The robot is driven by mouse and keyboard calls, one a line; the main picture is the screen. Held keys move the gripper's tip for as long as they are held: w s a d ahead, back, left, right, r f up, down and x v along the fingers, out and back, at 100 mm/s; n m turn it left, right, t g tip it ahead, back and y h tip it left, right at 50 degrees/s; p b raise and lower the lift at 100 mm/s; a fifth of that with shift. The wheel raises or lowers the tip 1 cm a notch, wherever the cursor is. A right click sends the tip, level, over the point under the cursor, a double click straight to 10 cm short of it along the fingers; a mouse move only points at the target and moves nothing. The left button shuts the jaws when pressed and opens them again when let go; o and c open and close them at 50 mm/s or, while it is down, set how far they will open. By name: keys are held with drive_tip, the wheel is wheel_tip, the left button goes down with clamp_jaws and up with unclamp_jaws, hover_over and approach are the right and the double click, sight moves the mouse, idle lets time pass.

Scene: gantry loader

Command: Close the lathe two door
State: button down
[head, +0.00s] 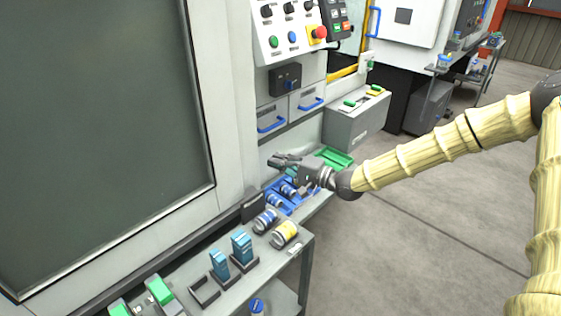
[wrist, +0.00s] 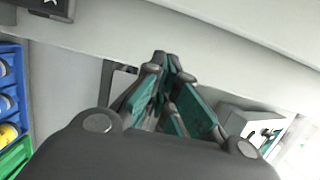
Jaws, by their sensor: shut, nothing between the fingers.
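A large machine door or panel with a dark window (head: 100,110) fills the left of the head view, in a pale grey frame. No label shows whether it belongs to lathe two. My gripper (head: 278,160) is shut and empty. It is above the blue bins on the bench, in front of the pale machine front and below the drawers. In the wrist view my gripper's fingertips (wrist: 166,60) are together, close to a pale machine surface (wrist: 230,50). I cannot tell whether they touch it.
A control panel (head: 290,32) with buttons sits above blue-handled drawers (head: 270,118). The bench holds blue bins (head: 275,202), a green tray (head: 335,157) and blue holders (head: 242,247). A grey box (head: 357,122) stands beyond. Another white machine (head: 408,22) is behind. Floor at right is clear.

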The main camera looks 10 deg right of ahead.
sight(250, 151)
drive_tip(key=p+x, duration=0.1)
drive_tip(key=x, duration=0.5)
drive_tip(key=shift+w+a, duration=0.1)
drive_tip(key=shift+a, duration=0.2)
drive_tip(key=shift+s+a+f+p, duration=0.1)
drive_tip(key=shift+s+a+p, duration=0.65)
drive_tip(key=shift+s+a, duration=0.25)
drive_tip(key=shift+s+a+f, duration=0.1)
drive_tip(key=shift+s+a, duration=0.05)
drive_tip(key=shift+a, duration=0.3)
